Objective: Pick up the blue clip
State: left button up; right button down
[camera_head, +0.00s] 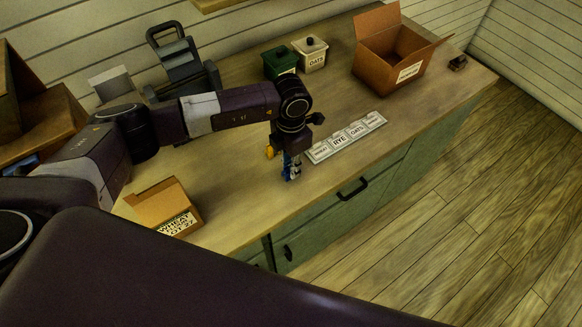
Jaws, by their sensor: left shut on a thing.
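My left arm reaches in from the left over the counter, and its gripper (291,174) points down near the counter's front edge. The gripper is shut on the blue clip (286,166), which shows as a small blue piece at the fingers. The fingers hide part of the clip. I cannot tell whether the clip still touches the counter. My right gripper is not in view.
A label strip (346,137) lies just right of the gripper. A small open carton marked WHEAT (166,203) stands at front left. A green canister (280,63), an OATS canister (311,54) and a large open box (389,60) stand behind. A small yellow thing (269,152) shows beside the gripper.

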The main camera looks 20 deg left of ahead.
pick_arm(q)
jog(key=shift+r, duration=0.1)
jog(key=shift+w+r, duration=0.1)
jog(key=shift+r, duration=0.1)
notch_tip(320, 180, up, 19)
jog(key=b, duration=0.5)
jog(key=shift+r, duration=0.2)
jog(key=shift+o, duration=0.6)
